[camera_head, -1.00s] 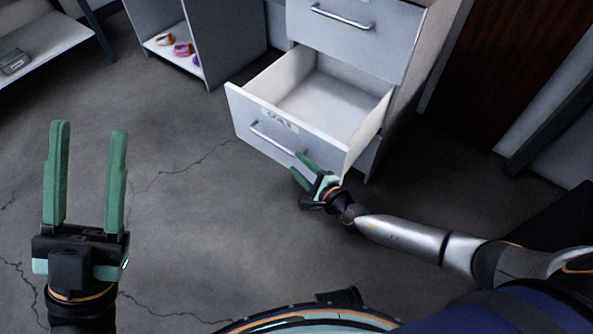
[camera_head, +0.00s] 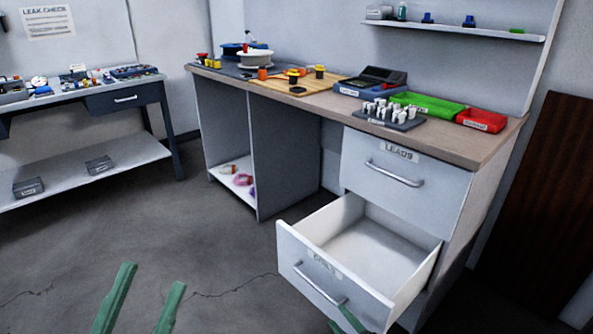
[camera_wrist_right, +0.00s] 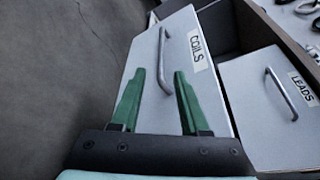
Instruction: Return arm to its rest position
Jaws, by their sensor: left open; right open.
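My left gripper (camera_head: 142,300) shows at the bottom of the head view, its two green fingers apart with nothing between them. My right gripper shows in the head view only as a green fingertip (camera_head: 349,320) at the front of the open lower drawer (camera_head: 335,287). In the right wrist view the right gripper (camera_wrist_right: 158,78) has its green fingers apart, one on each side of the handle (camera_wrist_right: 164,62) of the drawer labelled COILS (camera_wrist_right: 178,50). I cannot tell if they touch it. The drawer is pulled out and looks empty inside.
The upper drawer labelled LEADS (camera_head: 405,172) is shut. The worktop (camera_head: 440,140) above carries a green tray (camera_head: 428,106), a red tray (camera_head: 482,120), a rack of white pieces (camera_head: 391,114) and a device (camera_head: 370,82). A side table (camera_head: 122,98) stands at left. The floor (camera_head: 190,230) is clear.

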